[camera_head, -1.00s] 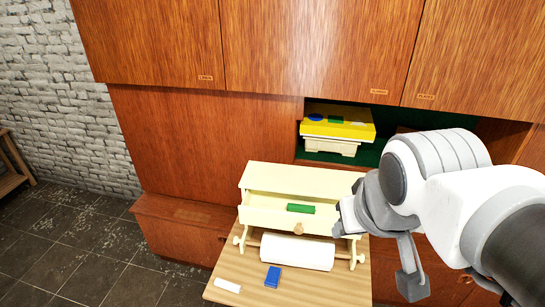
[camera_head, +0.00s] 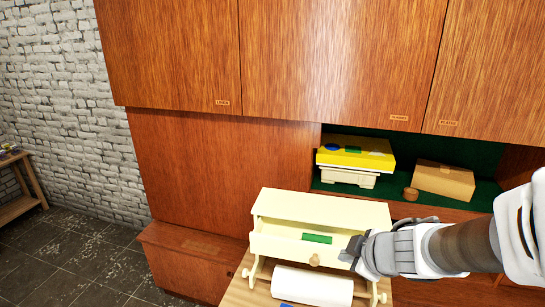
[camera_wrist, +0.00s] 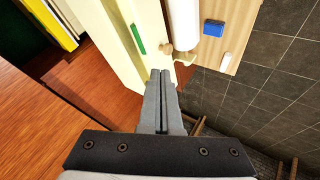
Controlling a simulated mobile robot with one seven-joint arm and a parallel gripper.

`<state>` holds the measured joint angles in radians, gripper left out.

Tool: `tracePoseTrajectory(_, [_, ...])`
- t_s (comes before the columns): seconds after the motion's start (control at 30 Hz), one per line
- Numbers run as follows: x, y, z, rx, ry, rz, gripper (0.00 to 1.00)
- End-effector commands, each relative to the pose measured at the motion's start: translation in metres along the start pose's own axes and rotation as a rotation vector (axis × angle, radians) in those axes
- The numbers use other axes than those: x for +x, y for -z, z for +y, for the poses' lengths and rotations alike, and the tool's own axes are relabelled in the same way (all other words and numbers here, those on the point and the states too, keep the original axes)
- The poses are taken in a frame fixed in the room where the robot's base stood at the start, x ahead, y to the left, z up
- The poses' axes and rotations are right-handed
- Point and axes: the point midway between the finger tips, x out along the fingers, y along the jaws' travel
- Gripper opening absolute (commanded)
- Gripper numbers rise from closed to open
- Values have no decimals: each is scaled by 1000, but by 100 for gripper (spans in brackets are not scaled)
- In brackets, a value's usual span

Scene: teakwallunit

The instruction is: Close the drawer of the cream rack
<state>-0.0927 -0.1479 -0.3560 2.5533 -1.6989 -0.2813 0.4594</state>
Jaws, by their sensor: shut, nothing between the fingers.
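The cream rack (camera_head: 322,208) stands on a light wood board, with a white roll on a bar below its drawer. The drawer (camera_head: 278,246) is pulled out toward me, with a round wooden knob (camera_head: 314,260) on its front and a green block (camera_head: 317,239) inside. My gripper (camera_head: 350,252) is shut and empty at the right end of the drawer front. In the wrist view the closed fingertips (camera_wrist: 161,73) lie close to the drawer's end, beside the knob (camera_wrist: 166,48). I cannot tell whether they touch the drawer.
A blue block (camera_wrist: 213,28) and a white block (camera_wrist: 226,60) lie on the board (camera_wrist: 242,35) in front of the rack. Behind, a shelf holds a yellow-topped box (camera_head: 356,152) and a cardboard box (camera_head: 443,180). Tiled floor is open at left.

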Motion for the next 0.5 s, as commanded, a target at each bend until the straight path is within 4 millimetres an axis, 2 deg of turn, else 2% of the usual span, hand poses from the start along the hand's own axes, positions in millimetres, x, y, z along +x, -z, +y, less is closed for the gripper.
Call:
tracePoseTrajectory(0.03, [9, -4, -15, -28, 50, 9, 0])
tracePoseTrajectory(0.1, [14, -6, -29, -60, 106, 24, 0])
tracePoseTrajectory(0.2, [17, -8, -42, -86, 156, 35, 0])
tracePoseTrajectory(0.5, [26, -7, -48, -97, 180, 41, 0])
